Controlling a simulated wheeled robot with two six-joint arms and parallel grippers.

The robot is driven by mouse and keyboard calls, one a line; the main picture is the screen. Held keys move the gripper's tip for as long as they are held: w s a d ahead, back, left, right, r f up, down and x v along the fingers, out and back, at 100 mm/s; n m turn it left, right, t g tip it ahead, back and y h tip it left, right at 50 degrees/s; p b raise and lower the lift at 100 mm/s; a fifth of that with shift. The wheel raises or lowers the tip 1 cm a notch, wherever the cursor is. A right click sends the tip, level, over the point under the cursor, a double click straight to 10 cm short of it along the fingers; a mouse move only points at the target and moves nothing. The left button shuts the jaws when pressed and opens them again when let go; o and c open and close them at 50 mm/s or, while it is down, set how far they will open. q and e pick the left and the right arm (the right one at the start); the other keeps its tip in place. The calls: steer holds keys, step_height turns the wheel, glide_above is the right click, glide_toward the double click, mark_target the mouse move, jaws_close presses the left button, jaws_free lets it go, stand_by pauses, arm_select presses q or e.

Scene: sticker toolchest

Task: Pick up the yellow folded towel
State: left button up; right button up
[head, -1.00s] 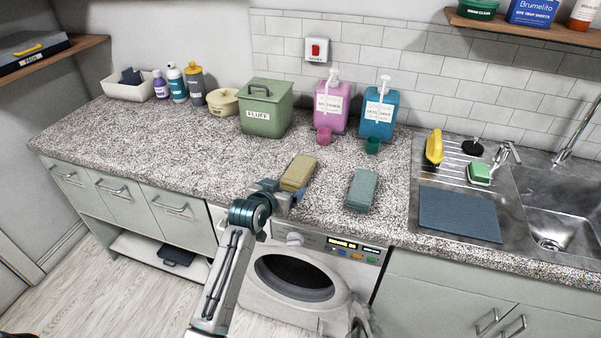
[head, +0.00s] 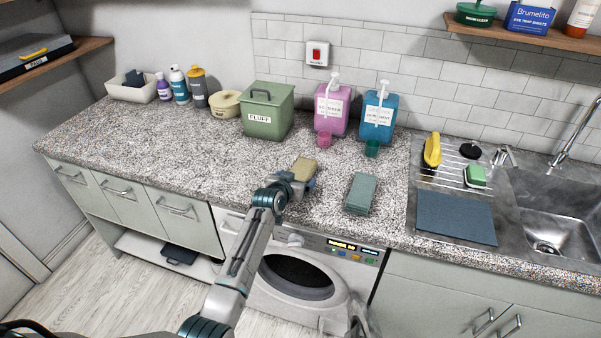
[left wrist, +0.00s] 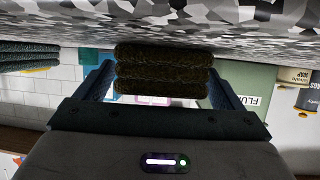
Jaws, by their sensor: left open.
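The yellow folded towel (head: 304,167) lies on the speckled counter, its near end hidden by my left gripper (head: 290,188). In the left wrist view, which is upside down, the towel (left wrist: 162,70) shows end-on as a dark stack of folded layers against the counter. My left gripper (left wrist: 160,82) is open, with one finger on each side of the towel. Small gaps show beside the towel, so the fingers do not appear closed on it. My right gripper is not in view.
A blue-green folded towel (head: 361,193) lies to the right on the counter (head: 190,165). A green FLUFF bin (head: 268,112) and pink (head: 332,108) and blue (head: 378,115) dispensers stand behind. The sink (head: 545,215) is at right. The washing machine (head: 300,280) is below.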

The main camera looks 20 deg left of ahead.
arm_select(q)
steer(key=shift+w+f, duration=0.25)
steer(key=shift+w, duration=0.2)
steer(key=shift+c, duration=0.4)
steer(key=c, duration=1)
steer(key=shift+r, duration=0.15)
